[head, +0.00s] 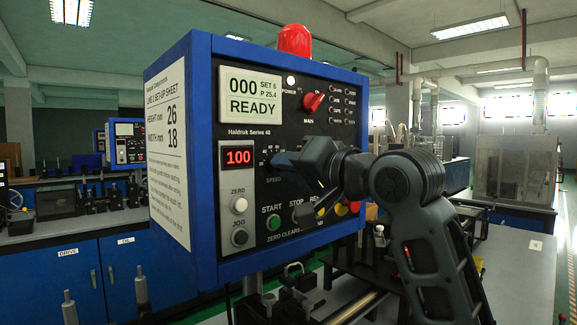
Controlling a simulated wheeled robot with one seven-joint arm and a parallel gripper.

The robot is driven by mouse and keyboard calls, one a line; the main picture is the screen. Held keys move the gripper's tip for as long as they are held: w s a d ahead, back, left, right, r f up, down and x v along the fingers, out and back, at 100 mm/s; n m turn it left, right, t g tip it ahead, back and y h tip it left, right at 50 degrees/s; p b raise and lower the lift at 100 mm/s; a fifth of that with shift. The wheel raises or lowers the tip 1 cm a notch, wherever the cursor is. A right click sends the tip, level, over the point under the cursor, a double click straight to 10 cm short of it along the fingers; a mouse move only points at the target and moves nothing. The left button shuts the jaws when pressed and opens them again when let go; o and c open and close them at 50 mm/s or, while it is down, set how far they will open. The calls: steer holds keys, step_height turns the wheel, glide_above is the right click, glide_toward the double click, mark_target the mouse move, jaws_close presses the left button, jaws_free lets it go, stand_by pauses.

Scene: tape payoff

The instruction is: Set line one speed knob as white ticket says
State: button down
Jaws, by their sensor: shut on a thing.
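A blue-framed control box (292,215) stands in front of me. Its SPEED dial (270,165) is on the black face, and its knob is mostly covered by my gripper (292,160). My gripper comes in from the right and is shut at the dial, on the speed knob; the pointer is hidden. The red display (238,157) beside the dial reads 100. The pale screen (250,96) reads 000, SET 6, P 25.4, READY. A white set-up sheet (167,150) on the box's left side shows height 26 and width 18; its small print is unreadable. A small white ticket (536,245) lies at right, too small to read.
A red MAIN switch (313,102) sits above my gripper. A ZERO button (239,205), a JOG button (239,238) and a green START button (273,222) are below and left. My arm partly covers other buttons. A red lamp (295,40) tops the box.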

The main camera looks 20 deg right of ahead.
steer(key=shift+f, duration=0.15)
steer(key=c, duration=1.2)
jaws_free()
steer(key=shift+o, duration=0.2)
steer(key=shift+s, duration=0.1)
steer(key=b+v, duration=0.1)
steer(key=v, duration=0.6)
steer(key=shift+s+d, duration=0.15)
steer(key=shift+s, duration=0.15)
